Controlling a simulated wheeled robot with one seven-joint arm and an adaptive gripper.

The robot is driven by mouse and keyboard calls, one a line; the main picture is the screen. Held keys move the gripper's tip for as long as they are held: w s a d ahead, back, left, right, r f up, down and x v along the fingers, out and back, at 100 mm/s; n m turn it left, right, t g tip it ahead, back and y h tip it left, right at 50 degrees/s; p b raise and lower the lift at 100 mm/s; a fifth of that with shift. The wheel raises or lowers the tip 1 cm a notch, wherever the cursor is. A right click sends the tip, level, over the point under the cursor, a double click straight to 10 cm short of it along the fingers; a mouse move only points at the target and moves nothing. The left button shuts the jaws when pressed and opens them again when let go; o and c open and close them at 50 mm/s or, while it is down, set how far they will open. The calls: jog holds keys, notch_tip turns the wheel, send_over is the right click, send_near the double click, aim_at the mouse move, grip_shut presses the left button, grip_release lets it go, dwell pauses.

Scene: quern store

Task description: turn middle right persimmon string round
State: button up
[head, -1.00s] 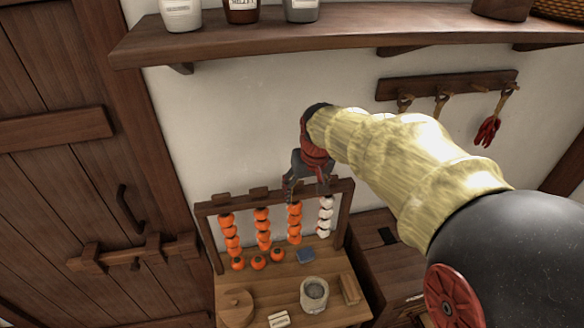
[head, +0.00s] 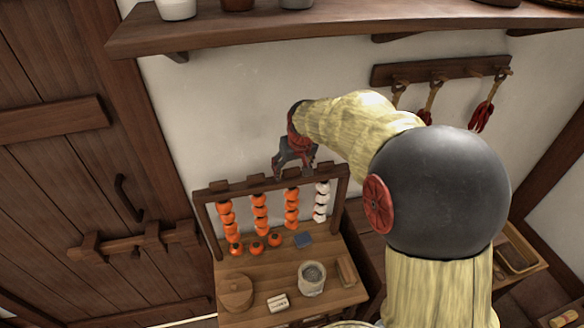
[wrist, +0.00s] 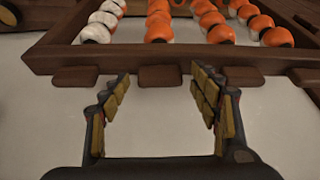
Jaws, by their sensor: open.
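Several strings hang from a dark wooden rack (head: 340,205): three of orange persimmons and a white one at the right end. The middle right persimmon string (head: 291,207) hangs just left of the white string (head: 321,202). In the wrist view the order is reversed, with the middle right string (wrist: 158,26) beside the white one (wrist: 100,22). My gripper (head: 294,174) is open and empty at the rack's top bar, above that string. In the wrist view its fingers (wrist: 162,82) spread either side of a bar peg, apart from the persimmons. The string's lower part is cut off there.
A wall shelf (head: 230,35) runs above. A peg rail (head: 440,70) is at right.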

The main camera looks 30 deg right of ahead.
jog(key=c, duration=0.3)
jog(key=c, duration=0.8)
jog(key=shift+c, duration=0.3)
jog(key=shift+m+b, duration=0.3)
jog(key=shift+m, duration=0.1)
jog(key=o, duration=1.2)
jog(key=shift+c, duration=0.2)
jog(key=shift+r, duration=0.1)
jog(key=v, duration=1.1)
jog(key=shift+s+a+r, duration=0.25)
jog(key=shift+r, duration=0.1)
